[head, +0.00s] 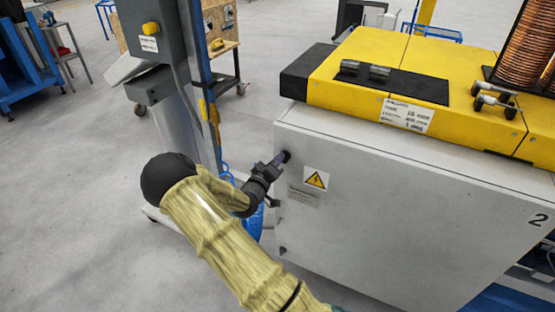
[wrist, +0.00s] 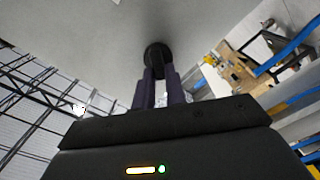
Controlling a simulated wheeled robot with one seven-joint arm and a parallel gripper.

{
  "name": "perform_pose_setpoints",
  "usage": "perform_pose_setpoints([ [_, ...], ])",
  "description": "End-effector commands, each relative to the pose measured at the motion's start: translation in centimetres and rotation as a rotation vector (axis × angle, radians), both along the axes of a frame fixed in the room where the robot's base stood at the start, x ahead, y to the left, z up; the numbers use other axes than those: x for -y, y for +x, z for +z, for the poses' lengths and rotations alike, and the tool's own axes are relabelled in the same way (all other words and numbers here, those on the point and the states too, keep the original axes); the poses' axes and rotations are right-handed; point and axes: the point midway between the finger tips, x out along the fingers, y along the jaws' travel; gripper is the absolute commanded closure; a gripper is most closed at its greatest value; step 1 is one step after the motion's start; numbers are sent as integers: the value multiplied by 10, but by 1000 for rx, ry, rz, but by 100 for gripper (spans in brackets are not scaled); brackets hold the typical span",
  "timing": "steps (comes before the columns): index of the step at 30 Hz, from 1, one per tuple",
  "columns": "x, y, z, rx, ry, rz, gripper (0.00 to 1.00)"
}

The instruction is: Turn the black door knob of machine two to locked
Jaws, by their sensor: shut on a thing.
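The black door knob (head: 287,156) sits near the upper left corner of the grey cabinet door (head: 400,210) of machine two, which carries a "2" at its right. My gripper (head: 278,161) reaches it from the left, its fingertips at the knob. In the wrist view the round knob (wrist: 157,55) lies straight ahead on the pale door, and the two purple fingers of my gripper (wrist: 159,75) are shut on it. The fingers cover part of the knob, and I cannot tell which way it is turned.
A yellow warning label (head: 316,179) is right of the knob. A grey post with a yellow button (head: 151,28) stands left, close behind my arm. Open grey floor (head: 70,180) lies farther left.

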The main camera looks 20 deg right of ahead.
Motion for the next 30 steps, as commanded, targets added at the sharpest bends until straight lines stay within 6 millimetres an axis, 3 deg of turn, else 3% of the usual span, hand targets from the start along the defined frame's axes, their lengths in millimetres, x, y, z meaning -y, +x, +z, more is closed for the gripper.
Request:
perform_pose_setpoints([
  [18,-3,3,-6,-429,-336,4,100],
  [30,-3,3,-8,-537,-420,4,100],
])
